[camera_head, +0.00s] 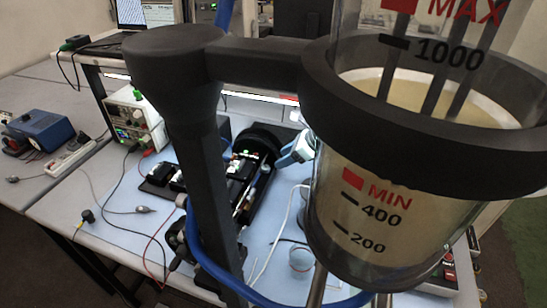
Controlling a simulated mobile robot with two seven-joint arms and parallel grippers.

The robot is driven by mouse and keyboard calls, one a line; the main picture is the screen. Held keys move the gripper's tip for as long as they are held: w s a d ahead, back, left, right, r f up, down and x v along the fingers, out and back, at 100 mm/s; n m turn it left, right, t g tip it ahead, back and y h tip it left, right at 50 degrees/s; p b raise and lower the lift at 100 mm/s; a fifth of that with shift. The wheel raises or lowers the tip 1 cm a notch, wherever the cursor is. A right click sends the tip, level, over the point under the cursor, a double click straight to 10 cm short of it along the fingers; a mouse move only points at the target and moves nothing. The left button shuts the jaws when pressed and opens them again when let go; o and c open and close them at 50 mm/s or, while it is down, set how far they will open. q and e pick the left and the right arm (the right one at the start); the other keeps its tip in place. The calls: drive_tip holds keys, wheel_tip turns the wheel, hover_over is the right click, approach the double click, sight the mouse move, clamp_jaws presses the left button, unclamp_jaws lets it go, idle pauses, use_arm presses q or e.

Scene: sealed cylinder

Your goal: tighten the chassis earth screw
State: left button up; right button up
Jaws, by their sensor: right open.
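A black open chassis (262,143) with small green lights and boards lies on the light blue bench top, left of the middle. The earth screw is too small or hidden to make out. What seems to be my right gripper (292,152), pale blue and grey, is at the chassis's right side, partly behind the large cylinder. It is open, and I cannot tell whether it touches the chassis. My left gripper does not show.
A large clear cylinder (365,245) with MIN and MAX marks, in a black ring and post (190,130), blocks much of the near right. A power supply (133,120), a blue box (40,130), a power strip (70,158) and loose cables are at left.

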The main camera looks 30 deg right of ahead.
sight(266, 168)
drive_tip(key=x, duration=0.7)
drive_tip(key=shift+w+f, duration=0.1)
drive_tip(key=shift+f, duration=0.05)
drive_tip(key=shift+c, duration=0.4)
